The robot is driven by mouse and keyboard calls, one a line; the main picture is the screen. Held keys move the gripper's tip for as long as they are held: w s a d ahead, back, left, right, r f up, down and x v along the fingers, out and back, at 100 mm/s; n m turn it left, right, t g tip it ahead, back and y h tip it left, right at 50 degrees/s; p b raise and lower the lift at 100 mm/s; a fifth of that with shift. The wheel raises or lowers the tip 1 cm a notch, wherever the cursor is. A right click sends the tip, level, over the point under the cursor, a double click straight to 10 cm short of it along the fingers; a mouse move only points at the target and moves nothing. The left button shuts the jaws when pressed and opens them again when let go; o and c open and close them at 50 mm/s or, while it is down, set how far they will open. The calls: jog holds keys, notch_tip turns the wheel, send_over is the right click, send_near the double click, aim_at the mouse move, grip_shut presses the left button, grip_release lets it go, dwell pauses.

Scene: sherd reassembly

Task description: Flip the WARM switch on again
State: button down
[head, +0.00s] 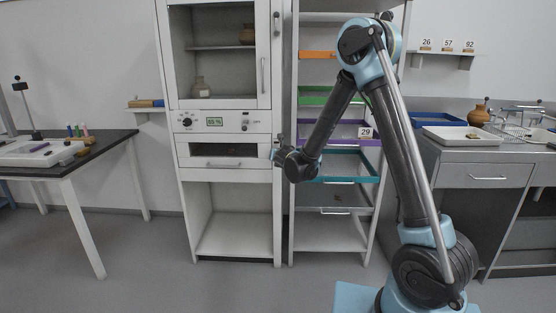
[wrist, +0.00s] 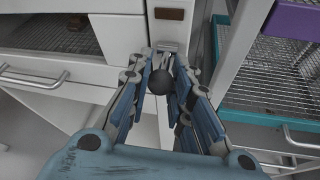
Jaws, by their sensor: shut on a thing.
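My gripper (wrist: 162,78) is shut on a dark round knob (wrist: 160,83), held between its fingers in the wrist view. The knob is in front of the right-hand post of the white cabinet (wrist: 118,38), near a small metal plate (wrist: 169,47). No label is readable there, so I cannot tell whether this is the WARM switch. In the head view my gripper (head: 276,153) is at the cabinet's right edge, beside the drawer (head: 222,163). A small switch (head: 245,126) shows on the cabinet's control panel, next to a green display (head: 214,121).
A rack with coloured trays, including a teal one (head: 350,167), stands close to the right of my gripper. A drawer handle (wrist: 32,79) lies left of my fingers. A brown block (wrist: 169,14) is on the post above them. Open floor lies in front of the cabinet.

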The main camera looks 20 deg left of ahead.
jog(key=g, duration=0.1)
jog(key=r+g+h, duration=0.1)
jog(key=g, duration=0.1)
jog(key=shift+w+d+r, duration=0.1)
jog(key=shift+w+r, duration=0.1)
jog(key=shift+r, duration=0.1)
jog(key=shift+w+r+m+g+h, duration=0.15)
jog(key=shift+r+g+h, duration=0.1)
jog(key=shift+g, duration=0.3)
jog(key=shift+r+m+g+h, duration=0.15)
jog(key=shift+g+h, duration=0.1)
jog(key=shift+g, duration=0.3)
jog(key=c, duration=1.4)
grip_release()
jog(key=shift+s+r, duration=0.2)
jog(key=shift+s, duration=0.05)
jog(key=v, duration=1.1)
jog(key=shift+d+r, duration=0.1)
jog(key=shift+d, duration=0.1)
